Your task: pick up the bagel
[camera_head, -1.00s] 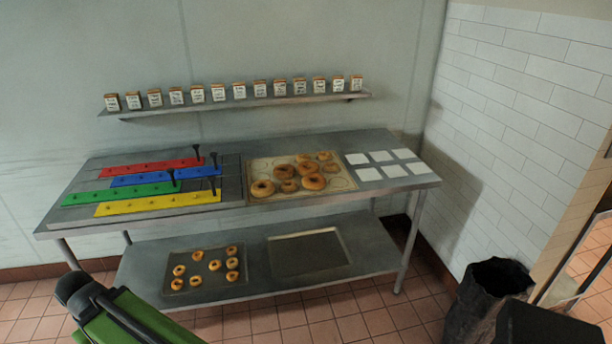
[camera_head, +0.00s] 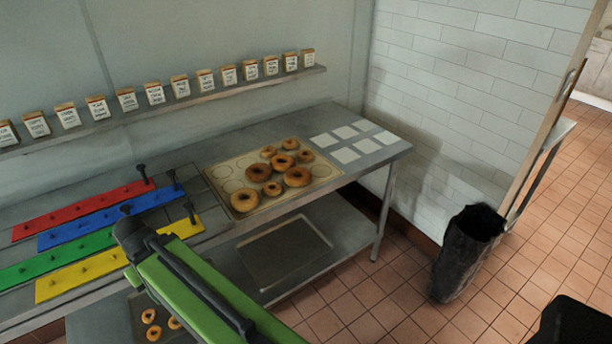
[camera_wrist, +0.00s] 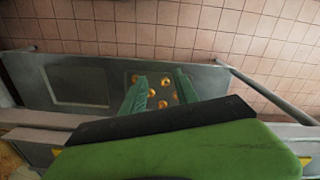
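Several brown bagels of mixed sizes, one of them a large bagel (camera_head: 245,207), lie on a beige board (camera_head: 224,172) on the steel table. More bagels (camera_head: 153,333) lie on a dark tray on the lower shelf, partly hidden by my green arm in the head view. In the wrist view, small lower-shelf bagels (camera_wrist: 164,83) show beyond and between my fingers. My gripper (camera_wrist: 160,78) is open and empty, its two green fingers spread apart. It is clear of the bagels, as far as I can tell. My gripper's fingers are not distinguishable in the head view.
Coloured strips with pegs, such as the yellow strip (camera_head: 75,270), cover the table's left part. White squares (camera_head: 345,155) lie at its right. An empty tray (camera_head: 283,250) is on the lower shelf. A black bin (camera_head: 462,262) stands right; a wall shelf (camera_head: 215,92) holds labelled containers.

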